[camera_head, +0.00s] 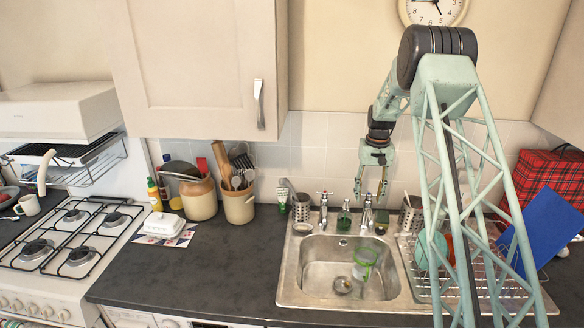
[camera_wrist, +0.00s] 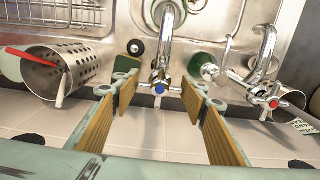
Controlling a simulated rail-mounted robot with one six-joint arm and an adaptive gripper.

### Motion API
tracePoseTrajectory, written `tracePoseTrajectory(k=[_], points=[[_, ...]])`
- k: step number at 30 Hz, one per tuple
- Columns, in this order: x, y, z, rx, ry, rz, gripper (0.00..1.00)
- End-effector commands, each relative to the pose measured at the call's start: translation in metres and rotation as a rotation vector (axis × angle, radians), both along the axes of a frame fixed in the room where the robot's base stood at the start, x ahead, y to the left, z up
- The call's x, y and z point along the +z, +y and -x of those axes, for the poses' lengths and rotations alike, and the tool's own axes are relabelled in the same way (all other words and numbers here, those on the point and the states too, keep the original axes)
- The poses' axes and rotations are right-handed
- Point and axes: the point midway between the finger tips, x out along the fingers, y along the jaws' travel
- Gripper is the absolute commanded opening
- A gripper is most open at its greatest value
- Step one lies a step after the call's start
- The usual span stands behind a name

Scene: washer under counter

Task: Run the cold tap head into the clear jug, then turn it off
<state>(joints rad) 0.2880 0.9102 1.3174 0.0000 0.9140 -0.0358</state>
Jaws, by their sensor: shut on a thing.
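The cold tap (camera_head: 367,214) is the right-hand of two chrome taps behind the sink. Its cross-shaped head has a blue centre in the wrist view (camera_wrist: 159,88). The clear jug (camera_head: 365,263) with a green handle is in the sink basin under the spout. In the wrist view part of its green rim (camera_wrist: 168,9) shows by the spout. I cannot tell whether water is running or how full the jug is.
The hot tap (camera_wrist: 274,104), marked red, stands beside the cold one, with a green soap bottle (camera_head: 344,217) between them. A perforated metal holder (camera_wrist: 75,65) with utensils is close on the other side. A drying rack (camera_head: 480,285) lies right of the sink basin (camera_head: 318,272).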

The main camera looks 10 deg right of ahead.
Motion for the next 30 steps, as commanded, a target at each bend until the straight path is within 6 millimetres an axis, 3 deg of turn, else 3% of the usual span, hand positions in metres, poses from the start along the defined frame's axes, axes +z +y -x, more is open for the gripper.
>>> tracePoseTrajectory(k=[17, 30], points=[[0.0, 0.0, 0.0, 0.017, 0.0, 0.0, 0.31], [-0.0002, 0.0, 0.0001, 0.243, 0.0, 0.0, 0.31]])
